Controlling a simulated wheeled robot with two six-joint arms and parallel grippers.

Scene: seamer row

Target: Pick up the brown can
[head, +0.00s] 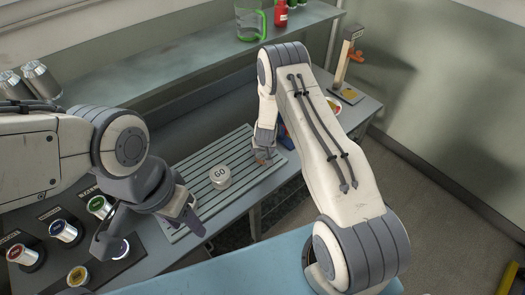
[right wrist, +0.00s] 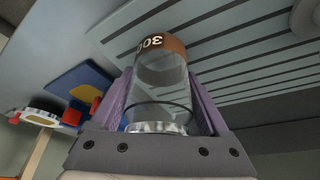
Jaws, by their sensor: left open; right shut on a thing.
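The brown can (right wrist: 160,95) shows in the right wrist view as a clear, shiny cylinder with a brown band marked "300" at its far end and a silver rim at its near end. My right gripper (right wrist: 160,84) is shut on it, with one purple finger on each side. In the head view a small brown part of the can (head: 264,155) shows below my right gripper, over the slatted rack (head: 190,163); my arm hides most of it. Whether the can touches the rack, I cannot tell. My left gripper (head: 148,230) is open over the bench at the left.
Several cans with coloured ends, such as a green one (head: 98,206) and a red one (head: 23,257), stand near my left gripper. A round grey "GO" piece (head: 220,178) sits on the rack. A green jug (head: 249,20) and red bottle (head: 281,15) stand on the shelf.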

